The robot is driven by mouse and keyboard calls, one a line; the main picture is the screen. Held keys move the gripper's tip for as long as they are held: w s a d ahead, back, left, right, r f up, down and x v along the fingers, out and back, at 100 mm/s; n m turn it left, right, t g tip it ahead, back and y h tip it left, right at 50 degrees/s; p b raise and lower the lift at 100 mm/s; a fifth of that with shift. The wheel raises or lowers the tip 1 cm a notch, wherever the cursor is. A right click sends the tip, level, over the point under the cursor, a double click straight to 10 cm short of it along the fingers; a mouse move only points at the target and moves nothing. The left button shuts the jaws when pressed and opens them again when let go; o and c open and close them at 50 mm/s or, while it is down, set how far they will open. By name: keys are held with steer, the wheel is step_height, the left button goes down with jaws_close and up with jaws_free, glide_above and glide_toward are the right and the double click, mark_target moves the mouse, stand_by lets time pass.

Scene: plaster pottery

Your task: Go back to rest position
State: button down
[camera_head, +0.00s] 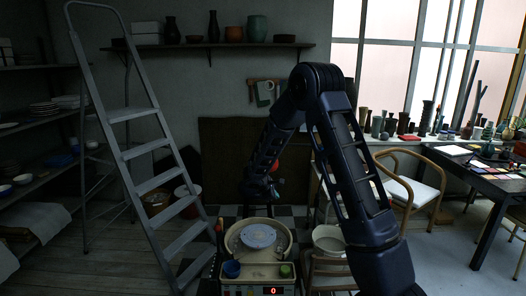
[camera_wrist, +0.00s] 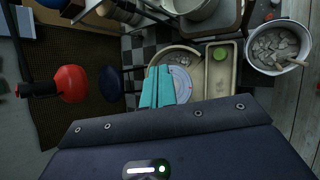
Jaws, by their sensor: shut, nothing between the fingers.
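My gripper (camera_head: 262,190) hangs above and behind the pottery wheel in the head view, at the end of my bent dark arm. In the wrist view its teal fingers (camera_wrist: 158,88) are together, with nothing between them. The pottery wheel (camera_head: 258,236) has a round pale disc in a cream basin, and it also shows beyond the fingers in the wrist view (camera_wrist: 183,80). The fingers cover part of the wheel there. A blue cup (camera_head: 231,268) and a green cup (camera_head: 285,270) stand at the wheel's front.
A grey stepladder (camera_head: 141,152) stands left of the wheel. A pale bucket (camera_head: 328,240) stands to its right, near my arm. A wooden armchair (camera_head: 411,190) and a dark table (camera_head: 487,180) are at right. Shelves (camera_head: 40,125) line the left wall. Some floor at right is clear.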

steer(key=s+d+r+m+g, duration=0.3)
steer(key=s+d+r+m, duration=0.7)
steer(key=s+d+r, duration=0.75)
steer(key=s+d+r+m+y, duration=0.1)
steer(key=s+r+m+y, duration=0.1)
steer(key=s, duration=0.6)
steer(key=s+d+r+m+y, duration=0.2)
steer(key=s+r+m, duration=0.1)
steer(key=s, duration=0.5)
steer(key=s+d+r+m+t+y, duration=0.1)
steer(key=s+r+m, duration=0.2)
steer(key=s, duration=0.5)
steer(key=shift+d+r+y, duration=0.4)
steer(key=shift+r, duration=0.05)
